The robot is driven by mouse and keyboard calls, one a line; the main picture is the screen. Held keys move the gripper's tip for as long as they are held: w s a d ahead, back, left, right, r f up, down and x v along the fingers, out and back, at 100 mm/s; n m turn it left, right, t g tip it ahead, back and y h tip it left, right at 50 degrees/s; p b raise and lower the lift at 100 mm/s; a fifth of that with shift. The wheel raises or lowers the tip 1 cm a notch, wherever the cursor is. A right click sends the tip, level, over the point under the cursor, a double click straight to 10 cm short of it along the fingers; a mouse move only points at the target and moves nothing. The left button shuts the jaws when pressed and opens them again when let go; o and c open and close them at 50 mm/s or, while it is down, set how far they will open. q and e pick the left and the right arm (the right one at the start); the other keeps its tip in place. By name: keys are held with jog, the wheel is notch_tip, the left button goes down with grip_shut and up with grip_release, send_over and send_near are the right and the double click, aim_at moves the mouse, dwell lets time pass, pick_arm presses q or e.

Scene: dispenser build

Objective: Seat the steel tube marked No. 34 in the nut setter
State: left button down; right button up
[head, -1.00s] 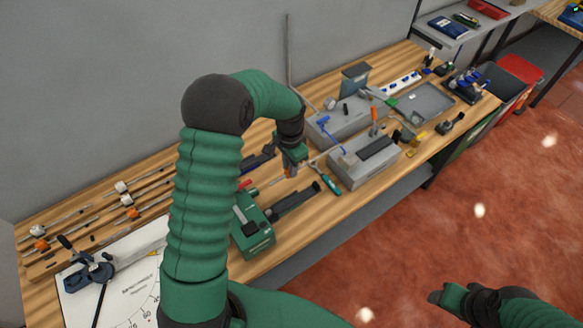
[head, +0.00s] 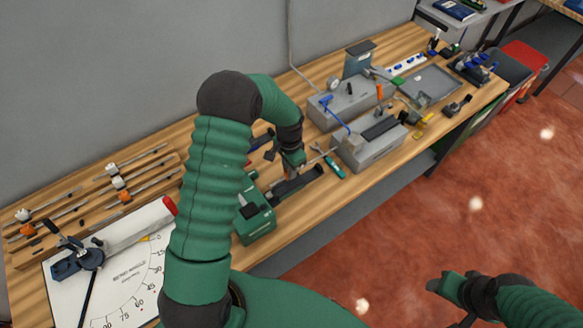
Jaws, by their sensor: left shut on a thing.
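My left gripper (head: 292,169) is shut on a thin steel tube (head: 322,154), part of which seems to stick out to its right. The gripper hides the rest, and I cannot read a number on it. The gripper is low over the bench, close to the black bar (head: 298,184) of a green bench machine (head: 257,224). I cannot tell whether that machine is the nut setter; its left part is behind my arm. My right gripper (head: 444,288) is dark and small at the lower right, away from the bench, and its jaws are unclear.
Tubes with white and orange tags lie on a wooden rack (head: 60,238) at the left. A white angle board (head: 125,285) lies in front. Grey fixture boxes (head: 372,155) with a blue lever stand right of my gripper. A teal-handled tool (head: 334,167) lies between. A grey tray (head: 428,84) is farther right.

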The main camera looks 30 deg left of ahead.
pick_arm(q)
jog(key=shift+d, duration=0.55)
jog(key=shift+w+d, duration=0.1)
jog(key=shift+d, duration=0.3)
jog(key=shift+a+f, duration=0.15)
jog(key=shift+a, duration=0.95)
jog(key=shift+d, duration=0.5)
pick_arm(e)
jog(key=shift+d+f, duration=0.15)
jog(key=shift+d, duration=0.7)
jog(key=shift+a, duration=0.1)
pick_arm(q)
jog(key=shift+a, duration=0.2)
pick_arm(e)
jog(key=shift+a, duration=0.35)
pick_arm(q)
jog(key=shift+d, duration=0.45)
pick_arm(e)
jog(key=shift+d+r, duration=0.2)
jog(key=shift+d, duration=0.05)
pick_arm(q)
jog(key=shift+a, duration=0.1)
pick_arm(e)
jog(key=shift+a, duration=0.1)
